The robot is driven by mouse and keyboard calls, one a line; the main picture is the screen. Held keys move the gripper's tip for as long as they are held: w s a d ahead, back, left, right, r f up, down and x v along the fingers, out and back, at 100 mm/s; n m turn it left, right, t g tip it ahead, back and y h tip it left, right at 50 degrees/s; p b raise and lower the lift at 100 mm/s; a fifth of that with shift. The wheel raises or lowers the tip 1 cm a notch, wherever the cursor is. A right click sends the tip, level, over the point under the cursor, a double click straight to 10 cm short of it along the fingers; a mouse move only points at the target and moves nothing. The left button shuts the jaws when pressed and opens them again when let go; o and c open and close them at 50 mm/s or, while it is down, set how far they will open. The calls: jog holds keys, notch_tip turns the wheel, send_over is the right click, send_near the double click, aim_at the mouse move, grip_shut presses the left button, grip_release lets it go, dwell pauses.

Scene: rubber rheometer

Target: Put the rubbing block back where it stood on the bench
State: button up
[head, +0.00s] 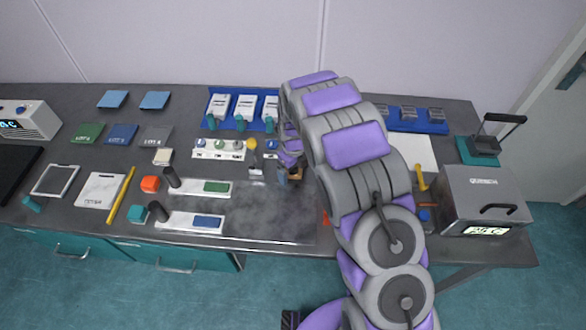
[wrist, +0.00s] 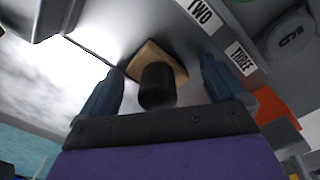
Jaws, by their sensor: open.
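The rubbing block, as I take it, is a tan wooden block with a black rounded knob (wrist: 157,86) in the wrist view. Its tan base (wrist: 172,60) shows at the grey bench surface, beside the labels. My gripper (wrist: 160,92) is open, with one blue finger on each side of the knob and a visible gap to both.
Labels "TWO" (wrist: 201,14) and "THREE" (wrist: 240,58) lie close by. A white rack of round pots (head: 219,149) stands left of my gripper, with blue trays behind. A grey box machine (head: 485,198) stands at the right. My arm hides part of the bench.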

jog(key=shift+r, duration=0.1)
notch_tip(320, 180, up, 12)
jog(key=shift+p, duration=0.95)
jog(key=s+d+r+n, duration=1.1)
jog(key=s+d+r, duration=0.15)
jog(key=s, duration=0.35)
jog(key=s+d+r+n+g, duration=0.1)
jog(key=s+n, duration=0.6)
jog(key=s, duration=0.5)
jog(key=s+d+r+n, duration=0.2)
jog(key=s+n, duration=0.6)
jog(key=s, duration=0.4)
jog(key=shift+d+g, duration=0.3)
jog(key=shift+g, duration=0.1)
